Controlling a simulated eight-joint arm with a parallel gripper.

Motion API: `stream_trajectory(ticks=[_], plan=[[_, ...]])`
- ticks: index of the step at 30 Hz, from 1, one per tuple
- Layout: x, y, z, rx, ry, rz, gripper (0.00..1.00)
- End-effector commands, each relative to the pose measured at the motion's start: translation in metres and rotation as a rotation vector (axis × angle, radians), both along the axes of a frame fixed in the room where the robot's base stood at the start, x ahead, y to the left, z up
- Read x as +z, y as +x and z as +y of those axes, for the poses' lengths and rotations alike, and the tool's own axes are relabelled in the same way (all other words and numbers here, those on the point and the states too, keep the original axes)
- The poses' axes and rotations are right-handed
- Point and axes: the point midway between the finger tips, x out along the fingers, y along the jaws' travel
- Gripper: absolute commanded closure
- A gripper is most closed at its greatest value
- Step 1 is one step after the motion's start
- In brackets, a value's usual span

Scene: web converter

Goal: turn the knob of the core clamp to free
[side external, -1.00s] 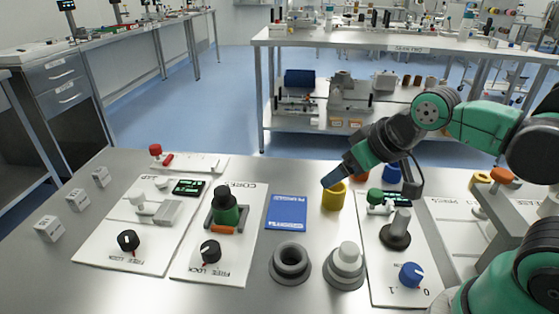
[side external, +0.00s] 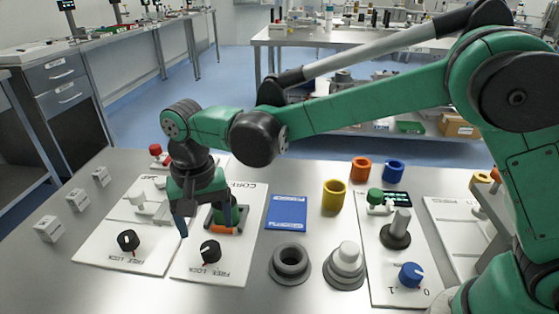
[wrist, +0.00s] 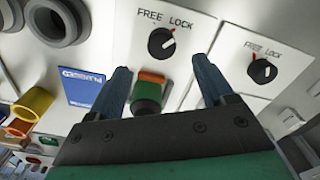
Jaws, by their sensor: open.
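The core clamp knob (side external: 210,251) is black and round, on the white core panel (side external: 182,270). In the wrist view the knob (wrist: 162,42) has its pointer mark angled up and right, towards the word LOCK. My gripper (side external: 207,228) is open and empty above the core panel. In the wrist view its blue fingertips (wrist: 160,70) are spread, with the knob beyond them and apart from them. The green and orange core clamp part (wrist: 149,92) shows between the fingers; in the side view my gripper partly hides it.
A second panel with a similar black knob (side external: 128,240) lies to the left. A blue card (side external: 287,211), grey ring (side external: 290,262), yellow ring (side external: 335,195) and a panel with a blue knob (side external: 411,274) stand to the right. White cubes (side external: 77,199) are at far left.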

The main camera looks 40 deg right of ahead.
Motion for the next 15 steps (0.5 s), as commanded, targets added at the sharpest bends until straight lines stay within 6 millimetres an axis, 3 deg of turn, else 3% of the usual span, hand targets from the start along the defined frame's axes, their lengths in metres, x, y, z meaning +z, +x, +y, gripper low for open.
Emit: stream_trajectory(ticks=[15], plan=[[-0.057, 0.0, 0.003, -0.004, -0.004, 0.007, 0.25]])
